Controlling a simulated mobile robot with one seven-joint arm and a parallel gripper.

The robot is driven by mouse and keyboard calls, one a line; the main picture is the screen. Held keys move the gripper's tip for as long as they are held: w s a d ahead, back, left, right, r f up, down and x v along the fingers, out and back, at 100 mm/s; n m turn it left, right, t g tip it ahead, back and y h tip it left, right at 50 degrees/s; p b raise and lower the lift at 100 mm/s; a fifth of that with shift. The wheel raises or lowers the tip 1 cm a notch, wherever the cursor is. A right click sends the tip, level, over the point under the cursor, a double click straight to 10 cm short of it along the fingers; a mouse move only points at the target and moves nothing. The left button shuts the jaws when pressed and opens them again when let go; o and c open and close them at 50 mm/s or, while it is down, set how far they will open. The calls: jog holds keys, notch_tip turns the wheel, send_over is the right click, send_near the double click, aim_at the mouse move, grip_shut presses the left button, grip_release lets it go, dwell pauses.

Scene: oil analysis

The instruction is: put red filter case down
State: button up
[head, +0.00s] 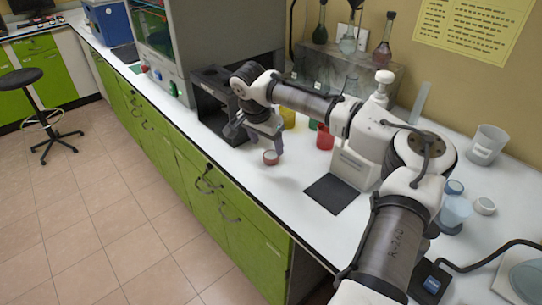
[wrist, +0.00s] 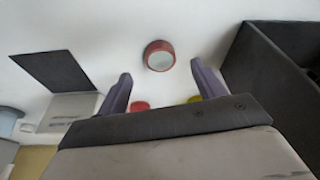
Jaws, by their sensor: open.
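In the wrist view the case (wrist: 158,55) shows just beyond the gap between my fingertips, apart from both fingers. My gripper (head: 265,138) is open and empty and points down just above and behind the case. Its two purple fingers (wrist: 161,72) show spread on either side in the wrist view.
A black open box (head: 212,100) stands left of my gripper. A red container (head: 324,137) and a yellow one (head: 288,117) stand behind it. A dark mat (head: 331,194) lies to the right, before a white device (head: 352,168). Counter between case and mat is clear.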

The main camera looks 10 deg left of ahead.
aim_at(271, 155)
jog(key=shift+w+d+f+p, duration=0.15)
jog(key=shift+w+f+p, duration=0.1)
jog(key=shift+f+p, duration=0.25)
jog(key=shift+p+x, duration=0.55)
jog(key=shift+x, duration=1.6)
jog(key=shift+c, duration=0.2)
jog(key=c, duration=1.1)
jog(key=shift+r, duration=0.15)
